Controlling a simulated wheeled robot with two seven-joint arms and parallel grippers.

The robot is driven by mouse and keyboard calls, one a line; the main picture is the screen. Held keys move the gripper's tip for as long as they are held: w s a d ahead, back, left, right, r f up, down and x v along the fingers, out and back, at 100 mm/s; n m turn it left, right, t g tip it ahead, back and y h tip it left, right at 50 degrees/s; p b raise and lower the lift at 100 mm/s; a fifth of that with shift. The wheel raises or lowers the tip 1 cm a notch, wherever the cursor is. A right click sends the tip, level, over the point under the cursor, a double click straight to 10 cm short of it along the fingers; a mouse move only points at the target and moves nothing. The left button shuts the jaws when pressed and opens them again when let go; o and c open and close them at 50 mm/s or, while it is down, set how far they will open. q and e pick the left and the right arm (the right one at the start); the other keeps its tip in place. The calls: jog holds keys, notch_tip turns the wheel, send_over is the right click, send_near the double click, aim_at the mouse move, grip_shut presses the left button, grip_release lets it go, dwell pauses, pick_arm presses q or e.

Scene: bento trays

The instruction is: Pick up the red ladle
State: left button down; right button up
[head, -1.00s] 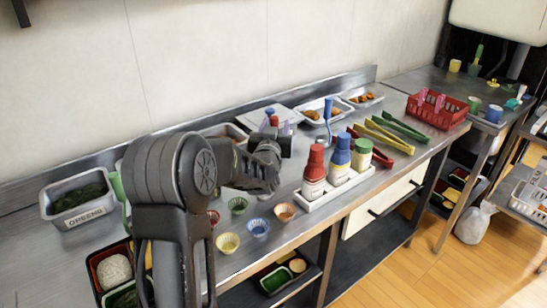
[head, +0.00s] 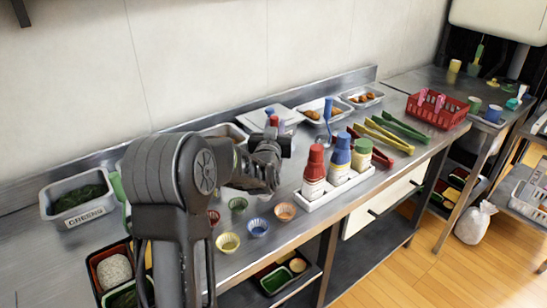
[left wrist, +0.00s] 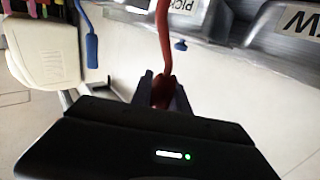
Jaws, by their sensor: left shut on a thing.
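The red ladle shows in the left wrist view as a long red handle (left wrist: 163,32) running up from between my fingers. Its far end is out of that view. My left gripper (left wrist: 162,90) is shut on the handle. In the head view my left gripper (head: 287,145) is above the counter, behind the small cups, and my arm hides part of what lies behind it. A small red piece (head: 274,121) shows beside the gripper there, probably the ladle's handle. My right gripper is in neither view.
A white caddy (head: 312,202) with red, blue and green bottles stands right of my gripper. A blue ladle (head: 328,112) stands behind it. Tongs (head: 388,135) and a red basket (head: 436,108) lie further right. Small cups (head: 238,204) stand along the front.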

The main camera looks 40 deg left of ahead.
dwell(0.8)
pick_arm(q)
notch_tip(320, 180, up, 10)
jog(key=shift+p, duration=0.4)
dwell(0.6)
